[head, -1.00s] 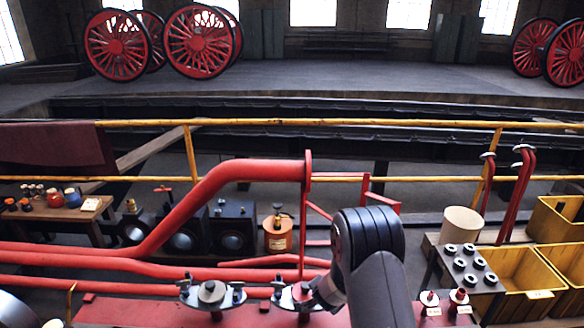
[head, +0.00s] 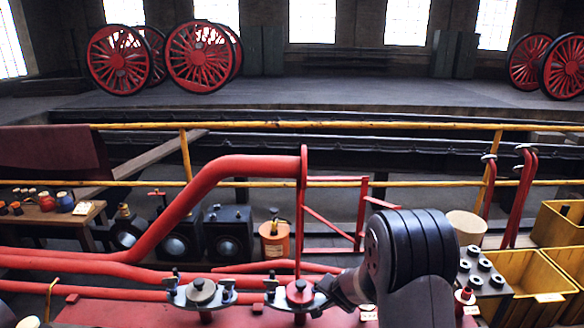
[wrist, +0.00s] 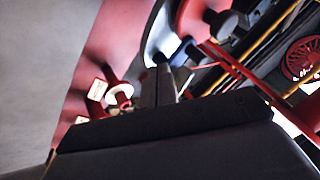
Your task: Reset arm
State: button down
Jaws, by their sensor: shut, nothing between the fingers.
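My arm rises from the bottom right of the head view, with its dark ribbed joint in front of the red bench (head: 130,312). My gripper (wrist: 163,78) shows in the wrist view as two dark fingers close together, shut and empty. In the head view its end points left toward the right-hand flanged valve fitting (head: 300,292); I cannot tell whether they touch. A similar fitting (head: 202,292) stands to its left. My arm hides part of the bench and what lies behind it.
Red pipes (head: 230,165) run behind the bench. A yellow railing (head: 330,125) crosses further back. Yellow bins (head: 520,268) and a dark block with several round sockets (head: 482,280) stand at right. An orange canister (head: 274,240) stands behind the pipes.

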jog(key=shift+d+f+b, duration=0.15)
jog(key=shift+f+b, duration=0.1)
jog(key=shift+b, duration=0.15)
jog(key=shift+w+d+r+n+g+y+b, duration=0.1)
jog(key=shift+d+n+g+y+b, duration=0.15)
jog(key=shift+d+n+y+b, duration=0.5)
jog(key=shift+w+d+r+n+g+y+b, duration=0.2)
jog(key=shift+n+b, duration=0.3)
jog(key=shift+n, duration=0.5)
jog(key=shift+s+d+n+g+y+b, duration=0.1)
jog(key=shift+d+n+g+y+b, duration=0.25)
jog(key=shift+n+y+b, duration=0.4)
jog(key=shift+s, duration=0.1)
